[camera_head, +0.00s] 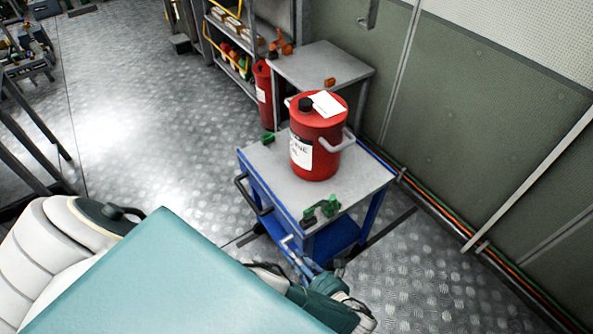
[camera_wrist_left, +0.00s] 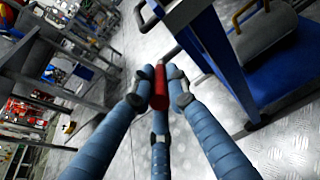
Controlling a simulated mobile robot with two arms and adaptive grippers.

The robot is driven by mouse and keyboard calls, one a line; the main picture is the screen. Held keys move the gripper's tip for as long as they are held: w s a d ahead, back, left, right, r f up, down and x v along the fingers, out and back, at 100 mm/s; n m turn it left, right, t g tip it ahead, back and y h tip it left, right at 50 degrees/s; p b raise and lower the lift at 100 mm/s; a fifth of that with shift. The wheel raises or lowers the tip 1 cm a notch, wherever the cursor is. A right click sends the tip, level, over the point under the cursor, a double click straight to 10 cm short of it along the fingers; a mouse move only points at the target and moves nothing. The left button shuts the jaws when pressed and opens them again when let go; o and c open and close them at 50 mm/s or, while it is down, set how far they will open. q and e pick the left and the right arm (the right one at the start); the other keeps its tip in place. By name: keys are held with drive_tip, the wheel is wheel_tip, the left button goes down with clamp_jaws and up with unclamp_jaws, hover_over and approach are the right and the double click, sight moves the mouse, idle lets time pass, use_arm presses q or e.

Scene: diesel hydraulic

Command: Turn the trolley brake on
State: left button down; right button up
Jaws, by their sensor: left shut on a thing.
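The blue trolley (camera_head: 258,198) with a grey top stands in the middle of the head view. My left gripper (camera_head: 293,248) is low at the trolley's near corner, below the top. In the left wrist view its three blue fingers (camera_wrist_left: 159,88) are shut on a red grip (camera_wrist_left: 159,98), which appears to be the end of a grey bar (camera_wrist_left: 198,17) beside the trolley's blue frame (camera_wrist_left: 218,50). In the head view the grip is too small or hidden to make out. My right gripper is not in view.
A red canister (camera_head: 316,142) and green clips (camera_head: 322,209) sit on the trolley top. A grey table (camera_head: 325,68), another red canister (camera_head: 264,95) and a shelf (camera_head: 232,55) stand behind. Pipes run along the right wall.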

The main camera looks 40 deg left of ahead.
use_arm(q)
drive_tip(key=shift+d, duration=0.1)
drive_tip(key=c, duration=1.7)
unclamp_jaws()
drive_tip(key=shift+d, duration=0.15)
drive_tip(key=v, duration=0.7)
drive_tip(key=shift+s, duration=0.15)
